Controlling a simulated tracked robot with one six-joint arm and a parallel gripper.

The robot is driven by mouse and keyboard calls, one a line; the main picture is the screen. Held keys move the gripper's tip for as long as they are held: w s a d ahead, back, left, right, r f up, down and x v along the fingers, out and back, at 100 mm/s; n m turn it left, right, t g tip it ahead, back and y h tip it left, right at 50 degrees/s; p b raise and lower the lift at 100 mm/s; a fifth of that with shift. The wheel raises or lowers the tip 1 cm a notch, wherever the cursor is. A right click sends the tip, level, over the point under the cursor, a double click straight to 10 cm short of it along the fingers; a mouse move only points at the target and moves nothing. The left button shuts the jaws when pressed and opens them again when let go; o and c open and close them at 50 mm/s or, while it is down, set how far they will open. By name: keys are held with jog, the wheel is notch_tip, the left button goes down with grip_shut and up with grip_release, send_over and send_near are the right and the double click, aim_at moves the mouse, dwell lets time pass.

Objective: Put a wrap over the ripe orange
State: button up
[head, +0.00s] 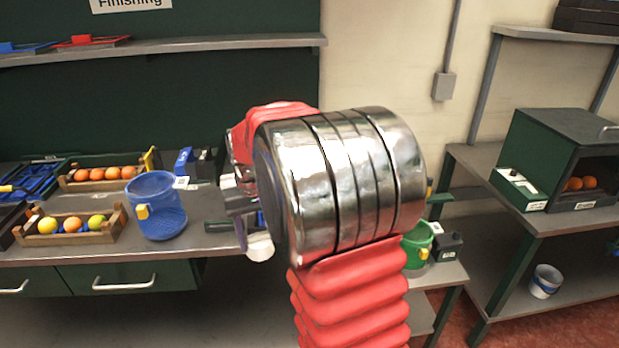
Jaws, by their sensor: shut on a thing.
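My gripper (252,228) is in the middle of the head view, partly hidden behind my own arm. It is shut on a small white thing (260,248), held near the right end of the left bench; I cannot tell for sure whether this is the wrap. Several oranges (97,174) lie in a wooden crate (66,187) at the back left. A nearer wooden crate (41,240) holds an orange (72,224) among yellow, blue and yellow-green round things. Two oranges (581,183) sit inside a dark green box at the right. I cannot tell which one is the ripe orange.
A blue bucket (156,206) with a yellow tag stands on the left bench (205,240). A green bucket (418,244) stands on a low table right of my arm. The green box (560,150) sits on a right shelf, a small pail (546,281) below it. A shelf (180,46) hangs above the bench.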

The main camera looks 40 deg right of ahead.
jog(key=w+a+f+n, duration=0.2)
jog(key=w+a+f, duration=0.1)
jog(key=a, duration=0.5)
jog(key=w+a+f+n, duration=0.1)
jog(key=w+a+f, duration=0.3)
jog(key=a+f, duration=0.2)
jog(key=a, duration=0.2)
jog(key=shift+a+n, duration=0.35)
jog(key=shift+n, duration=0.05)
jog(key=shift+f, duration=0.1)
